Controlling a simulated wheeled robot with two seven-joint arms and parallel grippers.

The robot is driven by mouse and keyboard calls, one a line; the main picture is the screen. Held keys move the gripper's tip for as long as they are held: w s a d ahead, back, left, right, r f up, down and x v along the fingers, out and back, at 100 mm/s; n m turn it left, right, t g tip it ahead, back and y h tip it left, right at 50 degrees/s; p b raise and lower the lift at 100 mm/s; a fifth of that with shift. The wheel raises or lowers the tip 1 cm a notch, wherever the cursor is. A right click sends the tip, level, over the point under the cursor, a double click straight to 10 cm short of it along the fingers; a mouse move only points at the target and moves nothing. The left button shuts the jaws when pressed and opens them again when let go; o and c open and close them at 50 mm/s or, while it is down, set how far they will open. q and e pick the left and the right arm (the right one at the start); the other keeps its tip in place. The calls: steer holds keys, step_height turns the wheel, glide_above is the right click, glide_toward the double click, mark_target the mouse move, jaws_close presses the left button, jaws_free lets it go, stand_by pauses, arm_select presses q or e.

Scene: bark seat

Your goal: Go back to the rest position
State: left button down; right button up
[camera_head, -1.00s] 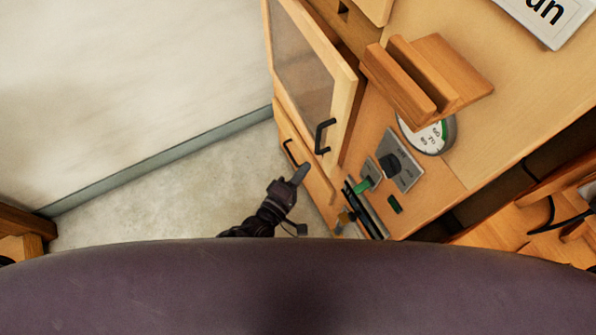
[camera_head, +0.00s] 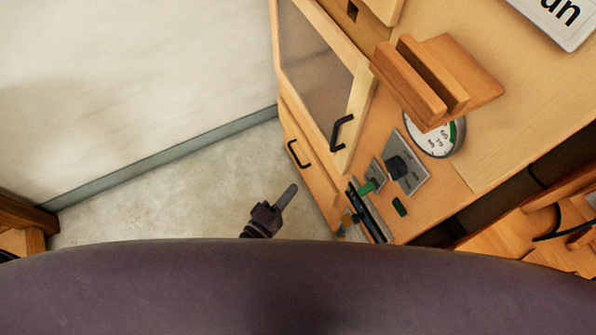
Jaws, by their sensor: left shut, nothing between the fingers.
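My left gripper (camera_head: 287,196) is shut and empty. It hangs over the pale floor, just above the dark curve of my own body at the bottom of the view. Its fingers point up and to the right, apart from the wooden cabinet (camera_head: 310,175). Most of the left arm is hidden behind my body. My right gripper is not in view.
The cabinet's framed door (camera_head: 318,85) has a black handle (camera_head: 342,133), and a drawer below has another black handle (camera_head: 297,154). The cabinet top carries a round gauge (camera_head: 437,140), a knob on a metal plate (camera_head: 397,166) and a wooden holder (camera_head: 425,80). The floor (camera_head: 170,195) left of the gripper is clear.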

arm_select(q)
steer(key=s+a+f+m+g+y, duration=0.2)
steer(key=s+f, duration=0.1)
steer(key=f, duration=0.5)
steer(key=s+a+f+m+g+y, duration=0.1)
steer(key=s+a+f+m+g, duration=0.2)
steer(key=f, duration=0.4)
steer(key=s+a+f+m+g+y, duration=0.15)
steer(key=s+f, duration=0.25)
steer(key=f, duration=0.4)
steer(key=s+a+f+m+g+y, duration=0.2)
steer(key=s+a+f+m+g, duration=0.1)
steer(key=s+a+f, duration=0.2)
steer(key=s+a+f+m+g+y, duration=0.3)
steer(key=s+a+f, duration=0.3)
steer(key=s+a, duration=0.2)
steer(key=s+m+g, duration=0.1)
steer(key=s, duration=0.1)
steer(key=shift+s, duration=0.3)
steer(key=shift+g+y, duration=0.25)
